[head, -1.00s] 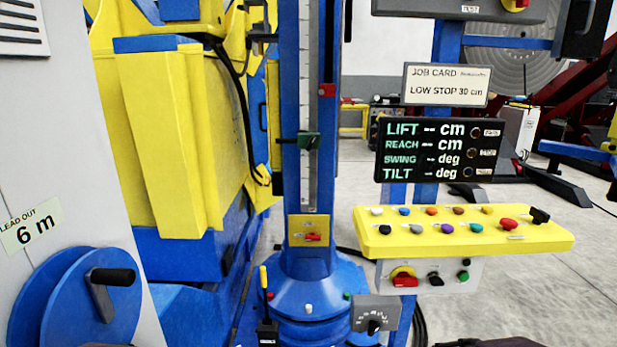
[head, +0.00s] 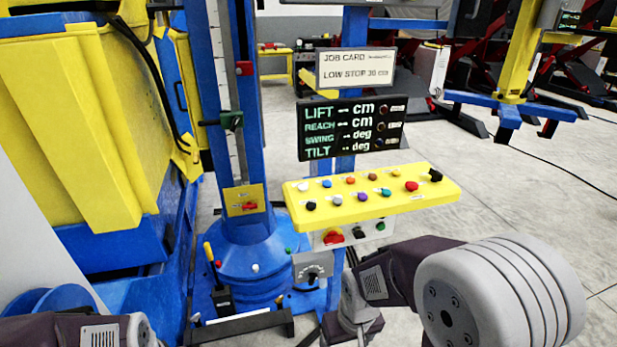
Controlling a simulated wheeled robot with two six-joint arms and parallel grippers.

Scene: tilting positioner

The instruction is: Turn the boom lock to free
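No label reading boom lock is legible, so I cannot tell which control it is. A red handle (head: 249,206) lies roughly level on a yellow plate (head: 234,197) on the blue column. A yellow-tipped lever (head: 209,252) stands at the column's base, and a grey plate with a black knob (head: 313,272) is to its right. My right arm comes in at the lower right, with its wrist low, right of the base; its fingers cannot be made out. Only a piece of my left arm shows at the lower left; its gripper is not visible. Neither arm visibly touches these controls.
A yellow button panel (head: 445,190) stands right of the column, below a dark display (head: 325,155) and a job card reading LOW STOP 30 cm (head: 355,67). A large yellow and blue machine (head: 70,130) fills the left. Open floor (head: 530,190) lies right.

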